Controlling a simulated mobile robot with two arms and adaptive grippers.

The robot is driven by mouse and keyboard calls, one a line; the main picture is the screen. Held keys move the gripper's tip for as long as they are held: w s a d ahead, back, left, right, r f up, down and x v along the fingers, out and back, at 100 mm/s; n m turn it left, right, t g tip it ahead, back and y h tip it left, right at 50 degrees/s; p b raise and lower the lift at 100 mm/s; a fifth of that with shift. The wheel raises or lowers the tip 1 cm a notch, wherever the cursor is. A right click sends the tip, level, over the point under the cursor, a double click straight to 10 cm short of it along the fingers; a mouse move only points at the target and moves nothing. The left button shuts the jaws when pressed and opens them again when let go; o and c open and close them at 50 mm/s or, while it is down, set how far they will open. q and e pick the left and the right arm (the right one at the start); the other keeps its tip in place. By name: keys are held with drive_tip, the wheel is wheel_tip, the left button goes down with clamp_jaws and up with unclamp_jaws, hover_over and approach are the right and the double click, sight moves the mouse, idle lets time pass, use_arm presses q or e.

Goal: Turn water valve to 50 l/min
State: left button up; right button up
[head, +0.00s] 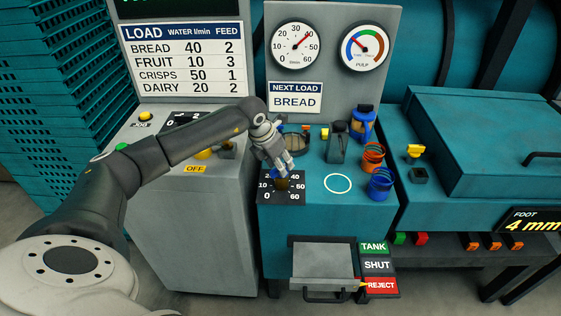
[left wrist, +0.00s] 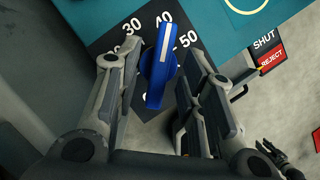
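The water valve is a blue knob (left wrist: 157,75) with a white stripe on a black dial plate (head: 271,197) marked 0 to 60. In the left wrist view its stripe points close to the 40 mark. The round l/min gauge (head: 294,46) has its needle near 40. My left gripper (head: 284,168) is over the knob; in the left wrist view its fingers (left wrist: 158,95) stand apart on either side of it, with gaps visible. In the head view it hides much of the knob. A small dark gripper shape (left wrist: 272,155), apparently my right one, shows at lower right.
A grey drawer (head: 323,262) is below, beside the TANK, SHUT and REJECT labels. A board (head: 184,58) lists BREAD at 40.

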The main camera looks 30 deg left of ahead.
use_arm(q)
drive_tip(key=shift+w+f, duration=0.2)
drive_tip(key=shift+f, duration=0.35)
clamp_jaws()
